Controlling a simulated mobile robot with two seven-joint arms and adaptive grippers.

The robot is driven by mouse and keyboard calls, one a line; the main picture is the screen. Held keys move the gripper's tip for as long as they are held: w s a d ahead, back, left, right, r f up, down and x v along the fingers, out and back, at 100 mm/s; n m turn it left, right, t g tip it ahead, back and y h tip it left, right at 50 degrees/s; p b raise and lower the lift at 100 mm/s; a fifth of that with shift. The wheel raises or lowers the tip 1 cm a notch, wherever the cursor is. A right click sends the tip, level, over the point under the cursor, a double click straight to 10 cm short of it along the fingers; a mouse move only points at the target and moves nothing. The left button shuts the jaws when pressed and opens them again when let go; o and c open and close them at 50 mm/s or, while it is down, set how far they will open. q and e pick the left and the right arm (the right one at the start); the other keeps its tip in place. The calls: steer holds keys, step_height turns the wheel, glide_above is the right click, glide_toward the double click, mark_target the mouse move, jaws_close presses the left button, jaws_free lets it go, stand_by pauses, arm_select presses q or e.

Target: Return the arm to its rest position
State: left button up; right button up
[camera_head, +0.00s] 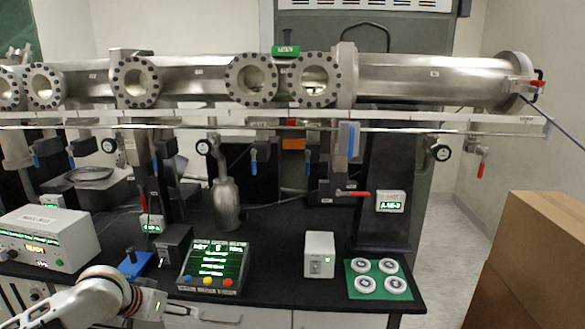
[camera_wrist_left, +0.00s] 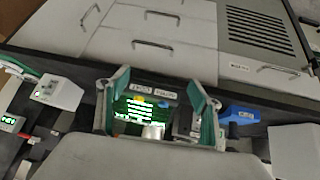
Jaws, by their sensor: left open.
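My left arm (camera_head: 95,298) reaches in at the lower left of the head view, in front of the bench's front edge. My left gripper (camera_wrist_left: 158,86) shows in the left wrist view with its two green-padded fingers spread apart. No object is held between them. Beyond the fingers, the control box with a green-lit screen (camera_wrist_left: 143,110) shows in the gap; I cannot tell the exact distance. The same control box (camera_head: 213,267) stands on the black bench in the head view, right of my arm. My right arm and gripper do not show.
The black bench (camera_head: 285,285) carries a white readout box (camera_head: 48,238), a blue item (camera_head: 135,263), a small white box (camera_head: 319,254) and a green mat (camera_head: 351,282) with round pieces. A steel vacuum tube (camera_head: 430,82) runs above. Cardboard boxes (camera_head: 540,255) stand at the right.

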arm_select(q)
steer(key=s+d+f+m+t+h, duration=0.2)
steer(key=s+d+f+h, duration=0.1)
steer(key=s+d+f, duration=0.85)
steer(key=s+a+f+t+y, duration=0.1)
steer(key=s+f+y, duration=0.1)
steer(key=s+f, duration=0.7)
steer(key=s, duration=0.6)
steer(key=shift+a+f+m+t, duration=0.2)
steer(key=shift+a+m+t, duration=0.1)
steer(key=shift+a, duration=0.1)
